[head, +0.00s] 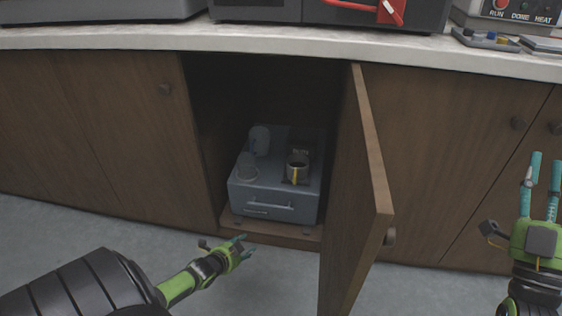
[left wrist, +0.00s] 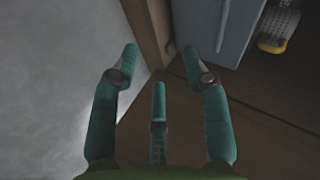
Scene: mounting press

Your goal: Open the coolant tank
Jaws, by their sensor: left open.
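The coolant tank, which I take to be the blue-grey box (head: 243,196) with a light bar handle (head: 270,207) on its front, sits inside the open cabinet. Its front looks closed. Part of the box shows in the left wrist view (left wrist: 193,22), with the handle (left wrist: 222,25). My left gripper (head: 243,250) is open and empty, low in front of the cabinet and apart from the box. In the left wrist view its teal fingers (left wrist: 160,60) are spread. My right gripper (head: 546,172) is far right, its teal fingers pointing up, apart and empty.
The cabinet door (head: 350,200) stands open, right of the box. The counter (head: 120,38) runs above. The floor (head: 60,235) in front is clear.

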